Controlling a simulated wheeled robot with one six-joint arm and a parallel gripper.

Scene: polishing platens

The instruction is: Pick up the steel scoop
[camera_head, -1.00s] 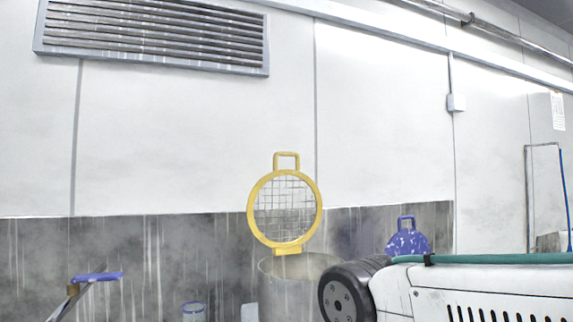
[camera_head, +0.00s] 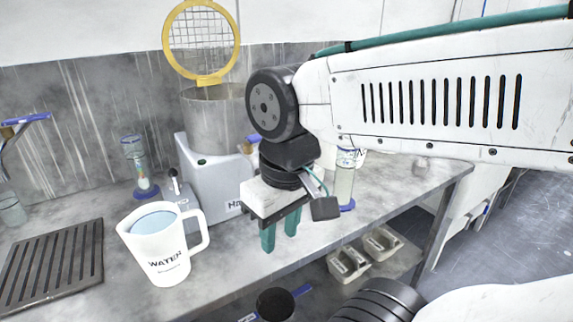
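I cannot make out a thing that is clearly the steel scoop. A dark round piece with a blue handle (camera_head: 302,291) is cut by the bottom edge, below the table's front edge; I cannot tell what it is. My gripper (camera_head: 280,243) points down over the front of the table, right of the white jug. Its two teal fingers are apart with nothing visible between them. My arm hides part of the table behind it.
A white jug (camera_head: 160,252) marked WATER, a slotted dark plate (camera_head: 52,268) and a machine (camera_head: 208,172) with a steel pot (camera_head: 212,122) stand on the grey table. A yellow mesh screen (camera_head: 201,78) rises behind. A clear cylinder (camera_head: 344,182) stands right of my gripper.

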